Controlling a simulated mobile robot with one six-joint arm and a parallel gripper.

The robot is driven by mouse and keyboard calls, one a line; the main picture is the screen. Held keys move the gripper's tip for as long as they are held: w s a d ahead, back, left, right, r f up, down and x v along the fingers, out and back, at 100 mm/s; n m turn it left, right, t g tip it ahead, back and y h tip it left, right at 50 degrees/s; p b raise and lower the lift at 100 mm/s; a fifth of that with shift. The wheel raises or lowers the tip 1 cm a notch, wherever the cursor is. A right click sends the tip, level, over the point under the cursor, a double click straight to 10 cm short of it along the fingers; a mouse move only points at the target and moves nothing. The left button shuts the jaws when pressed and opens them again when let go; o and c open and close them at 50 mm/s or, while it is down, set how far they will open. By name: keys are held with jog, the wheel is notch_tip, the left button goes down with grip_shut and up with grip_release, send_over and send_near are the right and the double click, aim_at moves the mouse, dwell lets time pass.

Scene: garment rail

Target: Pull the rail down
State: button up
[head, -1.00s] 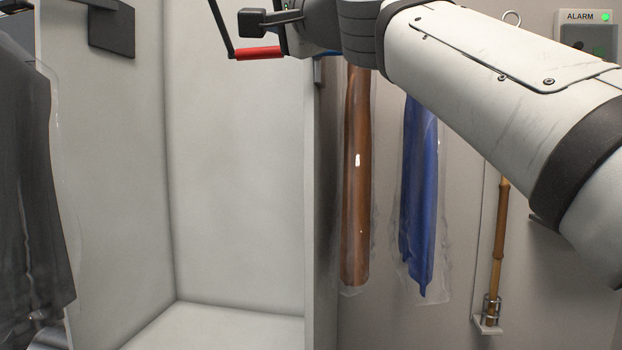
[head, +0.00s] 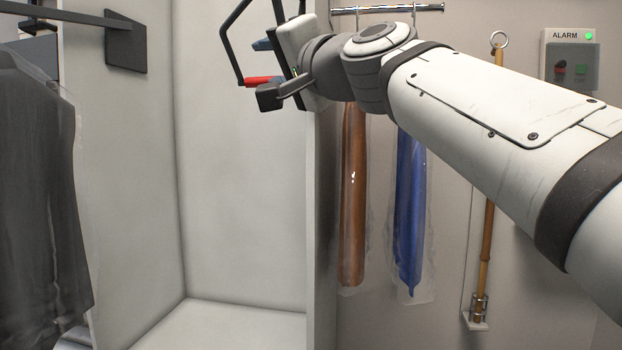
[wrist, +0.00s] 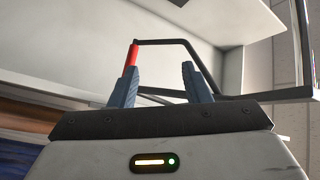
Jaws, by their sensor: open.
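The red grip (head: 263,82) sits on a thin dark bent bar (head: 232,45) at the top of the head view, in front of the pale compartment. In the wrist view the red grip (wrist: 131,58) is by the tip of the left finger, and the dark bar (wrist: 172,42) runs from it to the right, beyond the fingers. My gripper (wrist: 160,68) has its two blue fingers apart, with nothing seen held between them. In the head view my gripper (head: 264,45) is partly hidden by its own body. Whether a finger touches the grip I cannot tell.
A dark garment (head: 38,200) hangs at left near a dark bar with a wall plate (head: 126,42). A panel edge (head: 320,220) stands right of the open compartment. Brown (head: 352,200) and blue (head: 408,215) bagged garments, a wooden pole (head: 487,230) and an alarm box (head: 571,60) are at right.

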jog(key=d+f+n+g+h+p, duration=0.2)
jog(key=d+f+g+h+p, duration=0.6)
jog(key=f+p, duration=0.8)
jog(key=s+d+f+n+g+h+p, duration=0.1)
jog(key=s+d+f+g+h+p, duration=0.1)
jog(key=s+d+p, duration=0.4)
jog(key=s+d+f+g+h+p, duration=0.2)
jog(key=s+d+f+p, duration=0.3)
jog(key=s+p, duration=0.6)
jog(key=shift+d+n+g+p, duration=0.3)
jog(key=shift+d+n+g, duration=0.1)
jog(key=shift+d+g, duration=0.3)
jog(key=shift+w+r, duration=0.1)
jog(key=shift+c, duration=0.7)
